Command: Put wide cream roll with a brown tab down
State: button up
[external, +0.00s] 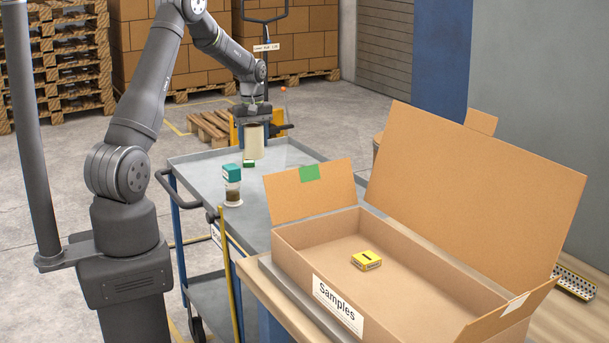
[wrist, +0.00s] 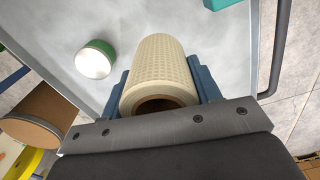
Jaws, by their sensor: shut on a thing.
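The wide cream roll (external: 254,143) is upright in my gripper (external: 255,120) over the far part of the grey cart top (external: 205,163). In the wrist view the cream roll (wrist: 160,62) has a dotted surface and a brown core at its near end. The blue fingers of my gripper (wrist: 164,90) are closed on its two sides. I cannot pick out a separate brown tab. Whether the roll's lower end touches the cart top is not clear.
A small green item (external: 249,164) is close by; a green-and-white round thing (wrist: 95,59) shows in the wrist view. A teal-topped jar (external: 232,185) stands nearer. The open Samples box (external: 400,285) holds a yellow box (external: 366,260). The cart top's left part is clear.

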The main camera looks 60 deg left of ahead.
jog(key=shift+s+a+f, duration=0.25)
jog(key=shift+a+f, duration=0.9)
jog(key=shift+f, duration=0.65)
jog(key=shift+s+a+f, duration=0.3)
jog(key=shift+a+f, duration=0.85)
jog(key=shift+f, duration=0.7)
jog(key=shift+s+a+f, duration=0.25)
jog(key=shift+a+f, duration=0.9)
jog(key=shift+f, duration=0.65)
jog(key=shift+f, duration=0.15)
jog(key=o, duration=1)
jog(key=shift+o, duration=0.2)
notch_tip(320, 180, up, 12)
